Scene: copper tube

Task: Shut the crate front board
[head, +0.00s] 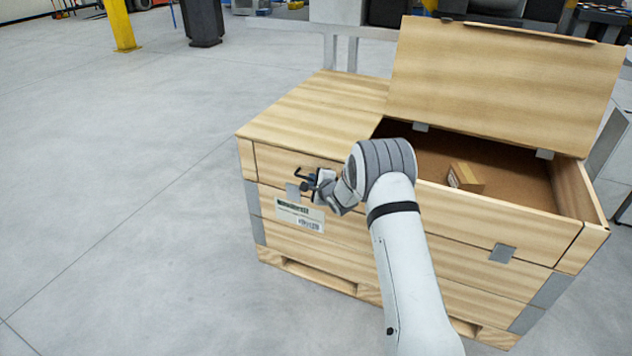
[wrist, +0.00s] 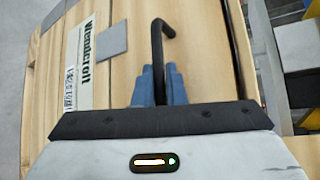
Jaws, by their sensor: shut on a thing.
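The wooden crate (head: 330,255) stands in the middle right of the head view. Its front board (head: 455,212), the top strip of the front, stands upright and looks level with the side walls; I cannot tell if a small gap is left. Grey metal plates (head: 502,253) sit at its lower edge; one shows in the wrist view (wrist: 112,40). My gripper (head: 317,186) is at the left part of the front, and its blue fingers (wrist: 160,78) are shut on a black bent rod (wrist: 158,40). The rod's bent end points up and right in the wrist view. Whether it touches the board is unclear.
The crate's right lid (head: 500,75) is raised; the left top (head: 320,105) is flat. A small block (head: 465,177) lies inside. A printed label (head: 300,215) is below my gripper. The floor at left is clear. A yellow post (head: 120,25) stands far left.

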